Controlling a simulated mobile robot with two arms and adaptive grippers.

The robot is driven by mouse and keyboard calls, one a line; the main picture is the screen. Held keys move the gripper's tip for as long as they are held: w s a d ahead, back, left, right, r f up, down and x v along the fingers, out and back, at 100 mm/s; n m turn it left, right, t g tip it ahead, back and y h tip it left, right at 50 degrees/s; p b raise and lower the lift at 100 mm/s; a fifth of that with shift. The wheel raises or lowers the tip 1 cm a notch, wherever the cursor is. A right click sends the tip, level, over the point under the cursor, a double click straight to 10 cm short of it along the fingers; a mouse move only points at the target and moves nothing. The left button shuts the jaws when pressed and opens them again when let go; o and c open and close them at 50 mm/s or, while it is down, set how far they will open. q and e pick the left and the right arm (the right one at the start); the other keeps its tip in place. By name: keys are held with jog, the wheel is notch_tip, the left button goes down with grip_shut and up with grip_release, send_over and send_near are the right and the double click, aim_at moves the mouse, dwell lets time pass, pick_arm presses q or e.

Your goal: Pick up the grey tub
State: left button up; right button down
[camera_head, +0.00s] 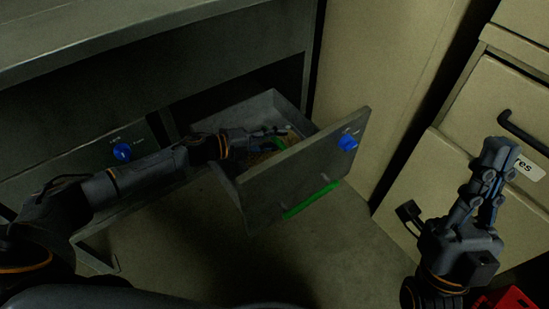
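I cannot make out a clearly separate grey tub. A grey drawer (302,172) is pulled out of the dark desk, with a blue lock (348,143) and a green handle strip (311,200) on its front. My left gripper (280,132) reaches over the drawer's left side into its inside. A green item (276,145) and yellowish contents lie by its fingers, partly hidden; whether it holds anything is unclear. My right gripper (499,150) is raised at the right, in front of a beige cabinet, well away from the drawer. Its fingers look close together and empty.
The dark desk (150,50) overhangs the drawer at upper left; a second blue lock (122,152) is on a shut drawer left of it. A beige cabinet (428,165) with a black handle (522,132) stands at right. A red object (508,300) is at bottom right. Floor is clear below the drawer.

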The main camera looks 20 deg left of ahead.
pick_arm(q)
grip_shut()
jog(key=shift+r, duration=0.1)
